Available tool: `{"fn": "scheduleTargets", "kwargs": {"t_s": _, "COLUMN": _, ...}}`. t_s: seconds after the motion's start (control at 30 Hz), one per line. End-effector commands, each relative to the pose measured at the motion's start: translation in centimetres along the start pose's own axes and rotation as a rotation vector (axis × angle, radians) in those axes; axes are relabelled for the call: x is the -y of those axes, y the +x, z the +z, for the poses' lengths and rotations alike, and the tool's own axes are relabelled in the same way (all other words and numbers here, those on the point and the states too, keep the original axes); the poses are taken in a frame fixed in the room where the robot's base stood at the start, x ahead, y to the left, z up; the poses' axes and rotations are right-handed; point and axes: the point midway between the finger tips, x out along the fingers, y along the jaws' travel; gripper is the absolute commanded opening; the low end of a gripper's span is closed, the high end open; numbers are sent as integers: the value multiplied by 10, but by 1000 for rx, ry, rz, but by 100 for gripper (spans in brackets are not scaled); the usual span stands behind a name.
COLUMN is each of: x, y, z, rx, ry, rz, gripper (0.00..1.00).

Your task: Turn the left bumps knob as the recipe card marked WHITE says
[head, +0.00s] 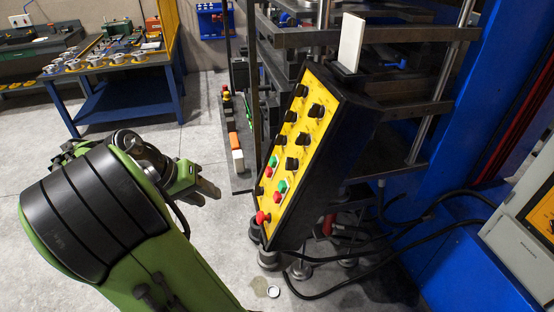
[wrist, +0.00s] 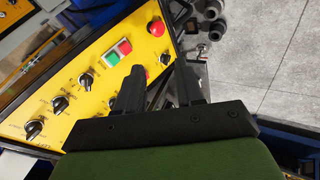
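The yellow control panel (head: 266,187) in its black housing slants upward in the head view, with several black knobs on it. Its labels are too small to read, so I cannot tell which knob is the left bumps knob. The wrist view shows the panel too, with black knobs such as one knob (wrist: 86,79) and another knob (wrist: 34,129). A plain white plate (head: 351,42) stands on top of the housing; I see no writing on it and cannot tell if it is the recipe card. My gripper (wrist: 160,76) is open and empty, left of the panel in the head view, touching no knob.
The panel also carries a red mushroom button (wrist: 156,27) and a green and red button pair (wrist: 118,51). The press frame (head: 398,38) stands behind it. Black cables (head: 352,277) hang and lie below right. A blue workbench (head: 106,88) is at back left.

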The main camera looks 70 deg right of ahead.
Motion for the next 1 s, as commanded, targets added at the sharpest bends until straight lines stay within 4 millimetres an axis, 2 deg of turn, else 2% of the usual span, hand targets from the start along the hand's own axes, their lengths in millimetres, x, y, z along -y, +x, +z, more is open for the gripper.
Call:
{"fn": "scheduleTargets", "kwargs": {"t_s": 0.03, "x": -10, "y": 4, "z": -15, "rx": -5, "ry": 77, "rz": 125, "gripper": 37}}
{"fn": "scheduleTargets", "kwargs": {"t_s": 0.1, "x": -27, "y": 5, "z": -32, "rx": -34, "ry": 201, "rz": 302, "gripper": 37}}
{"fn": "scheduleTargets", "kwargs": {"t_s": 0.2, "x": -44, "y": -3, "z": -46, "rx": -103, "ry": 349, "rz": 514, "gripper": 37}}
{"fn": "scheduleTargets", "kwargs": {"t_s": 0.3, "x": -50, "y": -13, "z": -53, "rx": -170, "ry": 443, "rz": 645, "gripper": 37}}
{"fn": "scheduleTargets", "kwargs": {"t_s": 0.47, "x": -56, "y": -14, "z": -54, "rx": -205, "ry": 491, "rz": 706, "gripper": 37}}
{"fn": "scheduleTargets", "kwargs": {"t_s": 0.57, "x": -66, "y": 0, "z": -53, "rx": -199, "ry": 491, "rz": 705, "gripper": 37}}
{"fn": "scheduleTargets", "kwargs": {"t_s": 1.0, "x": -138, "y": 81, "z": -55, "rx": -198, "ry": 487, "rz": 703, "gripper": 37}}
